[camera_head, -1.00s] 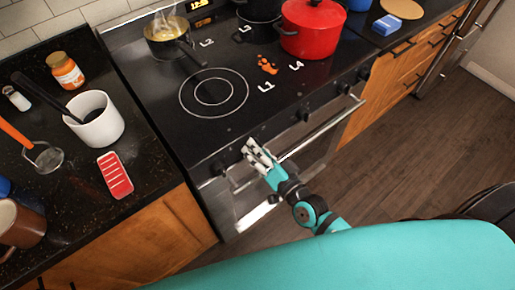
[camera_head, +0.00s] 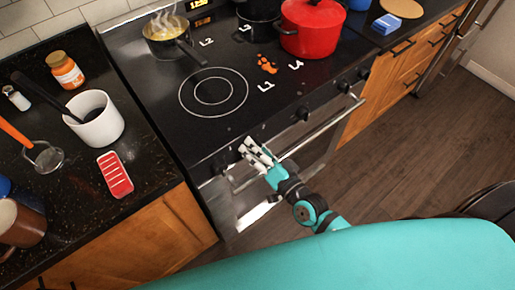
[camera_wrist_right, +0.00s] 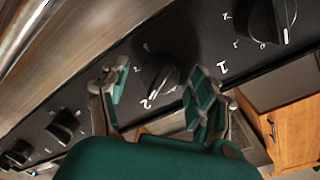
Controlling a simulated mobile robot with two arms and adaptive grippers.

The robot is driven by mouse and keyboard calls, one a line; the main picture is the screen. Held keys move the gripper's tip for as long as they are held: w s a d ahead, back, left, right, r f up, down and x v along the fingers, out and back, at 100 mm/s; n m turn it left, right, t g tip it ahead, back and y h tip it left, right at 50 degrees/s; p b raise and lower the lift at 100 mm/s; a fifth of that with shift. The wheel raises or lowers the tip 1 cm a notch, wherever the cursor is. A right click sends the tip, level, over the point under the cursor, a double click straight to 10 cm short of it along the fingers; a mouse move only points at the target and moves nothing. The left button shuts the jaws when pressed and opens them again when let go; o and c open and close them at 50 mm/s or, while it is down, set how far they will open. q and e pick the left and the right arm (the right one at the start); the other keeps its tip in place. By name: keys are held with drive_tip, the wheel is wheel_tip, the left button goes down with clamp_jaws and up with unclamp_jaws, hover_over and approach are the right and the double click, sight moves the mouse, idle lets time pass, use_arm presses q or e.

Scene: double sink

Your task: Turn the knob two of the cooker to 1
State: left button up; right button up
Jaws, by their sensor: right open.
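The cooker (camera_head: 170,110) has a row of black knobs along its front panel. Knob two (camera_wrist_right: 160,72), beside the white mark 2, is between the fingers of my right gripper (camera_wrist_right: 157,80) in the wrist view. The fingers are open, one on each side of the knob; I cannot tell whether they touch it. In the head view my right gripper (camera_head: 256,152) is at the front panel and hides this knob. Knob one (camera_wrist_right: 270,18) is at the upper right of the wrist view. My left gripper is not in view.
More knobs (camera_wrist_right: 62,125) lie to the left in the wrist view. A steel oven handle (camera_head: 322,128) runs below the panel. A steaming pot (camera_head: 168,28) and a red pot (camera_head: 313,28) stand on the cooktop. Counters flank the cooker; the floor in front is clear.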

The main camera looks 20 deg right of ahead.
drive_tip(key=shift+s, duration=0.1)
drive_tip(key=v, duration=1.2)
drive_tip(key=s+d+f+n+g+h, duration=0.1)
drive_tip(key=s+d+f+n+g, duration=0.15)
drive_tip(key=f, duration=0.85)
drive_tip(key=s+d+f+n+g+h, duration=0.1)
drive_tip(key=s+d+f+g, duration=0.15)
drive_tip(key=f, duration=0.75)
drive_tip(key=s+d+f+n+g+h, duration=0.1)
drive_tip(key=s+f+n+g+h, duration=0.15)
drive_tip(key=f, duration=0.85)
drive_tip(key=s+f+n+g, duration=0.1)
drive_tip(key=s+f+g, duration=0.3)
drive_tip(key=s, duration=0.5)
drive_tip(key=s+f+n+g, duration=0.1)
drive_tip(key=s+f+g, duration=0.3)
drive_tip(key=s+f, duration=0.4)
drive_tip(key=shift+s+d+f+n+h, duration=0.2)
drive_tip(key=shift+s+f+n+h, duration=0.2)
drive_tip(key=shift+s, duration=0.3)
